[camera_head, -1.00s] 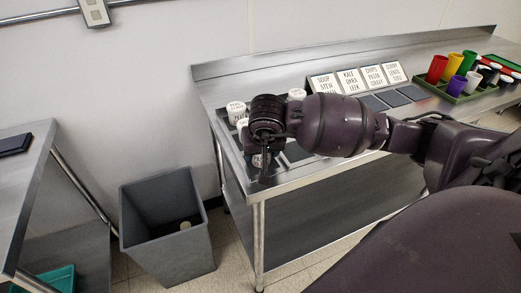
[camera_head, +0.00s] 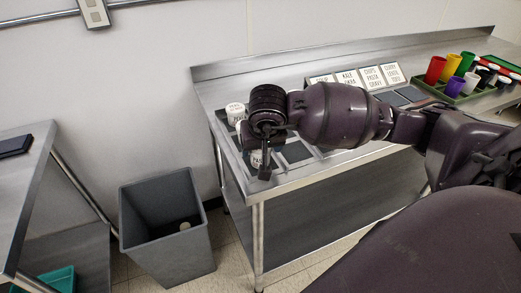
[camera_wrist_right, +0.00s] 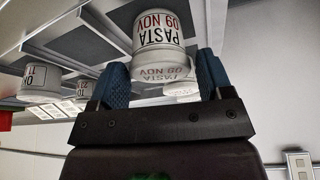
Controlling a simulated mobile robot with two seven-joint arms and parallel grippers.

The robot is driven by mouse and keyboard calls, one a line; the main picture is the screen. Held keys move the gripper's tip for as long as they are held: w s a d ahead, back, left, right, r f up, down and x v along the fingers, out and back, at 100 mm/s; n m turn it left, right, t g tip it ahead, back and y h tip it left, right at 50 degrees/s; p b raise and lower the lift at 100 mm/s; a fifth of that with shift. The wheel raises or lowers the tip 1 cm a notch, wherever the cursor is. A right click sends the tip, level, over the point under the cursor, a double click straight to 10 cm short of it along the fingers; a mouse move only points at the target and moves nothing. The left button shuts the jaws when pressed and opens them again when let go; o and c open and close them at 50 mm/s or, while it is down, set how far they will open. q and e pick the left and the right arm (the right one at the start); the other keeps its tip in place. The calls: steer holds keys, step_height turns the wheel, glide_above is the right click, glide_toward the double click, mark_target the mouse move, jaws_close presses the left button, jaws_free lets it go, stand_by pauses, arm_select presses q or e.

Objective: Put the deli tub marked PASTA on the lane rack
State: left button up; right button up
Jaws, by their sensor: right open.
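The deli tub marked PASTA, dated 09 NOV (camera_wrist_right: 160,32), is white with a printed label and appears upside down in the right wrist view. My right gripper (camera_wrist_right: 163,82) is open, with its blue fingertips to either side of the tub's near end; I cannot tell whether they touch it. In the head view the right gripper (camera_head: 262,165) points down at the near left corner of the steel counter, beside a white tub (camera_head: 256,158) partly hidden by it. A row of lane cards, one listing PASTA (camera_head: 374,78), stands behind dark pads (camera_head: 390,98). My left gripper is out of view.
Another white tub (camera_head: 236,113) stands behind the gripper, and more tubs (camera_wrist_right: 40,80) show in the wrist view. A green tray (camera_head: 455,95) with coloured cups is at the right. A grey bin (camera_head: 166,225) stands on the floor left of the counter.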

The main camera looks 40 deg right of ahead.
steer(key=v, duration=0.9)
steer(key=shift+p, duration=0.3)
steer(key=shift+w, duration=0.1)
